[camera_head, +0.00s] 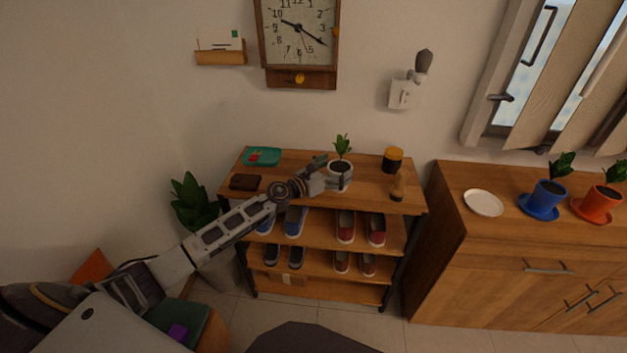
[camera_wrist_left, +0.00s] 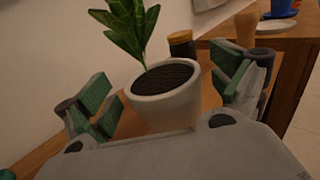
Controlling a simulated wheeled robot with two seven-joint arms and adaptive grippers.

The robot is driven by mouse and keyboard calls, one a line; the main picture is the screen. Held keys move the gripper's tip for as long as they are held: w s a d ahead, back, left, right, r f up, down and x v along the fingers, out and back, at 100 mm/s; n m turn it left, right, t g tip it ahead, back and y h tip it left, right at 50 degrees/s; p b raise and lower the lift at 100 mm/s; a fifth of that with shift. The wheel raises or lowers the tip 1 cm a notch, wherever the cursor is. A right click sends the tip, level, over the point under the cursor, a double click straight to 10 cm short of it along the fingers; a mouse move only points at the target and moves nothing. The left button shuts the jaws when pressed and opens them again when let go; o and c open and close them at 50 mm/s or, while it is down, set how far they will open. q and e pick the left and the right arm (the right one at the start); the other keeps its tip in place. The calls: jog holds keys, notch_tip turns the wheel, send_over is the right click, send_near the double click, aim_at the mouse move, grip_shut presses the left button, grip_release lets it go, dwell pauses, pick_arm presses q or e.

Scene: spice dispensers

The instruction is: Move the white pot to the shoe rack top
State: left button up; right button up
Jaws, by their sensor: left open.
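The white pot (camera_head: 343,172) with a green leafy plant stands upright on the wooden top of the shoe rack (camera_head: 300,167). My left gripper (camera_head: 332,173) reaches it from the left and is open. In the left wrist view the pot (camera_wrist_left: 166,110) sits between the two green-padded fingers of the gripper (camera_wrist_left: 165,92). Gaps show between the pot and the fingers, and its base is hidden by the gripper body. My right gripper is not in view.
A teal tray (camera_head: 262,157), a dark brown wallet-like item (camera_head: 245,182), a yellow-lidded jar (camera_head: 392,160) and a wooden item (camera_head: 397,190) share the rack top. A cabinet (camera_head: 480,255) at right holds a white saucer (camera_head: 483,203), a blue pot (camera_head: 549,194) and an orange pot (camera_head: 602,201).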

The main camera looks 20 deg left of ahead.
aim_at(330, 171)
pick_arm(q)
jog(key=shift+v, duration=1.2)
jog(key=shift+s+a, duration=0.25)
jog(key=shift+s, duration=0.3)
jog(key=shift+s+a, duration=0.15)
jog(key=shift+s, duration=0.15)
jog(key=shift+b+v, duration=0.4)
jog(key=shift+v, duration=1.4)
jog(key=shift+s+a+b, duration=0.3)
jog(key=shift+s+a, duration=0.05)
jog(key=shift+s, duration=0.3)
jog(key=shift+s+a, duration=0.15)
jog(key=shift+s, duration=0.1)
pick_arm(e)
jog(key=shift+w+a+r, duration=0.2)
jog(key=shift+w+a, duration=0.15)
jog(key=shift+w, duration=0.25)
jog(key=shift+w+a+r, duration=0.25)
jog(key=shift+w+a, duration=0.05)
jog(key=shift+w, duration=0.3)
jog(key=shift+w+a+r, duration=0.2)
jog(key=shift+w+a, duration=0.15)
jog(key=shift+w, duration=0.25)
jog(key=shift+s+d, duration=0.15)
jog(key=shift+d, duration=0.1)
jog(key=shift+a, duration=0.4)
